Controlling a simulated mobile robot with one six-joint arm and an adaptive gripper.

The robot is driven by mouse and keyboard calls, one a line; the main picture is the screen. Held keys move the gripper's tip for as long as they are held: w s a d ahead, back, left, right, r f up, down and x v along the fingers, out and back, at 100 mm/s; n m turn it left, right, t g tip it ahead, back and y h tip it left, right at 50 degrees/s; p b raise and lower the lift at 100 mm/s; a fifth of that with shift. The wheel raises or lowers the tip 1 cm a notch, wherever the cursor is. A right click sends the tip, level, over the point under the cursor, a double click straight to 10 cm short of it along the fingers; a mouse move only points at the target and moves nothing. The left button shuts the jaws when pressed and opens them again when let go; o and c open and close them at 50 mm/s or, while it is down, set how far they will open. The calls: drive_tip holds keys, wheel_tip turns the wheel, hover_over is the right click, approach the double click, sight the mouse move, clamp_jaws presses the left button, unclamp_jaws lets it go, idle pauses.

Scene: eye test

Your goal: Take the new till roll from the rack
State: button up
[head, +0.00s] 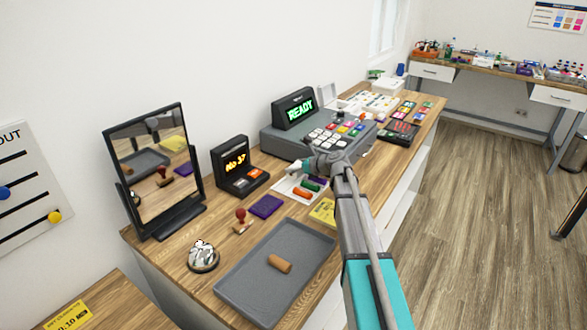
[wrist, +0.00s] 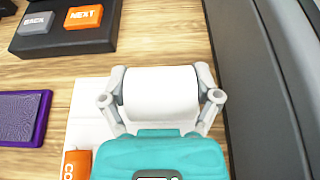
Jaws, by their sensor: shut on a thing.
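The white till roll (wrist: 160,88) lies crosswise between the two fingers of my gripper (wrist: 161,97) in the wrist view, one finger at each end. My gripper is shut on it. In the head view my gripper (head: 307,164) is above the counter in front of the grey till (head: 285,143), and the white roll (head: 293,167) shows small at its tip. I cannot make out a rack for the roll. A white sheet or board (head: 281,187) with orange, green and purple pieces lies below the gripper.
The till stands close on the right in the wrist view. A black "No 37" display (head: 236,170) is to the left. A grey tray (head: 240,290) holds a brown cylinder (head: 279,263). A bell (head: 203,257), red stamp (head: 240,217), purple pad (head: 266,206) and mirror (head: 150,165) stand nearby.

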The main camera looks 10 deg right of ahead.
drive_tip(key=shift+r, duration=0.15)
wheel_tip(320, 180, up, 2)
drive_tip(key=shift+r+p, duration=0.1)
drive_tip(key=shift+p, duration=1.05)
drive_tip(key=s+d+r+p, duration=0.4)
drive_tip(key=d+r+p, duration=0.6)
drive_tip(key=d, duration=0.3)
drive_tip(key=shift+s+r+p, duration=0.2)
drive_tip(key=shift+s+p, duration=0.1)
drive_tip(key=shift+s, duration=0.1)
